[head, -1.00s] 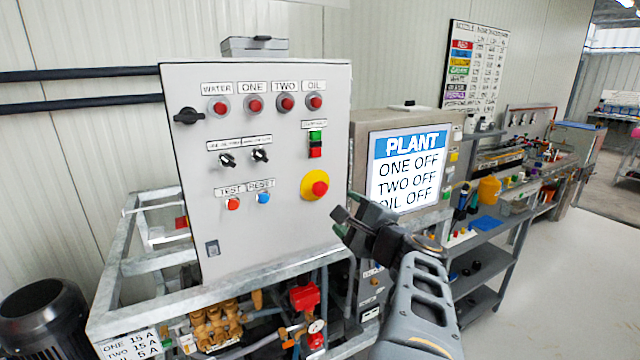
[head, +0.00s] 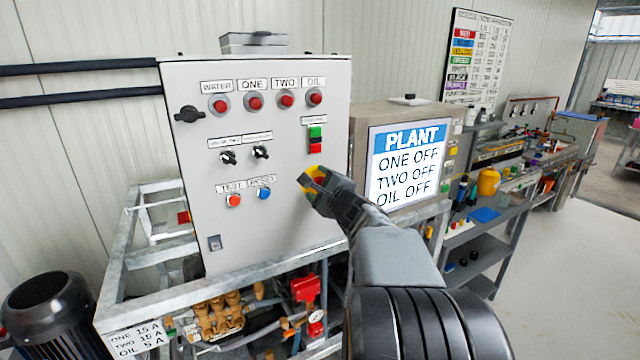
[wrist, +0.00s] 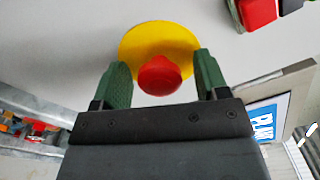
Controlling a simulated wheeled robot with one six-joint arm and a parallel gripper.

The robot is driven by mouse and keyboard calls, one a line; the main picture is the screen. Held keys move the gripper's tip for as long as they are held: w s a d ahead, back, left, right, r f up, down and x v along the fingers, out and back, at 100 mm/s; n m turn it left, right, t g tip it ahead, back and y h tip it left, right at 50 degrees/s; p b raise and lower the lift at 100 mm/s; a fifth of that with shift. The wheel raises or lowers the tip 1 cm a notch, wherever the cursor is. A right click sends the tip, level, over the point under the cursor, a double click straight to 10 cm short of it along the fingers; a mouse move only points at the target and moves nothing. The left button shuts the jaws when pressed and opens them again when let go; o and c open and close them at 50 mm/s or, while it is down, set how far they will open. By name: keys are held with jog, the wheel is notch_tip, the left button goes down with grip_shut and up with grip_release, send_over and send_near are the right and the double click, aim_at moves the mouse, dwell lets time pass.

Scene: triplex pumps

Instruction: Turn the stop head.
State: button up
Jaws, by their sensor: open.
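The stop head is a red mushroom knob (wrist: 158,75) on a round yellow plate (wrist: 150,38) on the front of the grey control panel (head: 250,225). In the head view my gripper (head: 315,187) covers most of the red head, and part of the yellow plate (head: 312,172) shows above it. In the wrist view my gripper (wrist: 161,80) is open, with one green finger on each side of the red head. A gap shows on the left side; the right finger is also apart from it.
The panel also carries red lamps (head: 286,100), two black selector switches (head: 260,152), a red test button (head: 233,200), a blue reset button (head: 264,193) and a green-and-red switch (head: 315,138) above the stop. A screen (head: 408,165) reading PLANT, ONE OFF, TWO OFF, OIL OFF stands to the right.

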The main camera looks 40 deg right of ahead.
jog(key=shift+c, duration=0.5)
jog(key=c, duration=0.8)
jog(key=shift+f+m+b, duration=0.2)
jog(key=shift+m+b, duration=0.7)
jog(key=shift+b, duration=0.05)
jog(key=shift+c, duration=0.2)
jog(key=m, duration=0.1)
jog(key=m+b, duration=0.1)
jog(key=m, duration=0.1)
jog(key=shift+r+m, duration=0.25)
jog(key=shift+m, duration=0.05)
jog(key=o, duration=0.9)
jog(key=shift+o, duration=0.2)
jog(key=s+a+b, duration=0.1)
jog(key=s, duration=1.2)
jog(key=shift+s+a+b, duration=0.35)
jog(key=shift+a, duration=0.05)
